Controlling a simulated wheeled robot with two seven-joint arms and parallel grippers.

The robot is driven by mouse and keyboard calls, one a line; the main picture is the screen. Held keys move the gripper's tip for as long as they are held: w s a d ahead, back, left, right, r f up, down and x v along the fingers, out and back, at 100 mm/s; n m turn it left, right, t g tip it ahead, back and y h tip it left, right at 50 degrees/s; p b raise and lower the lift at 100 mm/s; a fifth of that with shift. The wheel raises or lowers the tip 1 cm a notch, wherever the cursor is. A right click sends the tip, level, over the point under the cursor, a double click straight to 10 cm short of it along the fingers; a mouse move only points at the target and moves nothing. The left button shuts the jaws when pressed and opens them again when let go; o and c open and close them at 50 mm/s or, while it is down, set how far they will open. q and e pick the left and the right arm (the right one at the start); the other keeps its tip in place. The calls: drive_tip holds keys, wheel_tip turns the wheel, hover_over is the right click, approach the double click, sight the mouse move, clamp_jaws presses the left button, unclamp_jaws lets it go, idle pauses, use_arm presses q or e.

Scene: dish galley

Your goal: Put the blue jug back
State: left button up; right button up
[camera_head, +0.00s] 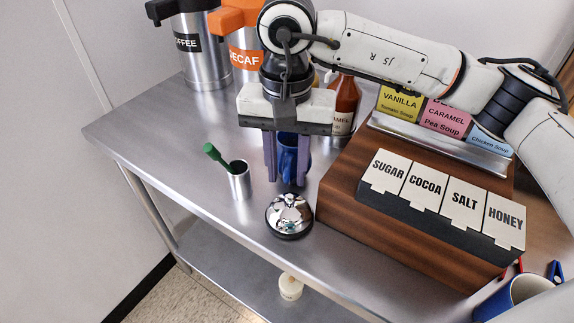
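A small dark blue jug (288,158) shows between the two purple fingers of my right gripper (287,172), which points down over the steel counter. The fingers are apart, one on each side of the jug, and partly cover it. I cannot tell whether they press on it, or whether its base touches the counter. My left gripper is not in view.
A steel cup with a green-handled tool (239,181) and a chrome bell (289,215) stand close in front. A wooden condiment box (350,205) and a bottle (346,100) are at right. Coffee (203,55) and decaf (240,50) urns stand behind. A blue mug (518,293) is at lower right.

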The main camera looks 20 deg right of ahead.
wheel_tip(320, 180, up, 12)
drive_tip(key=shift+r, duration=0.15)
idle(0.3)
drive_tip(key=shift+c, duration=0.4)
idle(1.7)
